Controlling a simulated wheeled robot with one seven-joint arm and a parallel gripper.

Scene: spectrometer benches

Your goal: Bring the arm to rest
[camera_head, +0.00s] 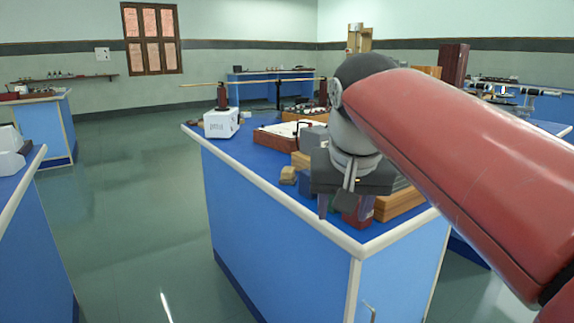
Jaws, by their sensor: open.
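My gripper (344,206) points down over the near corner of the blue bench (236,168). Its two fingers are apart, and it looks empty. My red arm reaches in from the right and covers much of the bench's right side. Behind and below the gripper are a dark red block (357,217) and a wooden box (400,205). I cannot tell whether the fingers touch the red block.
The bench holds a white instrument (221,122), a tray (275,137) and a small tan block (288,175). Another blue bench (30,225) stands at the left. Green floor (130,200) between them is clear.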

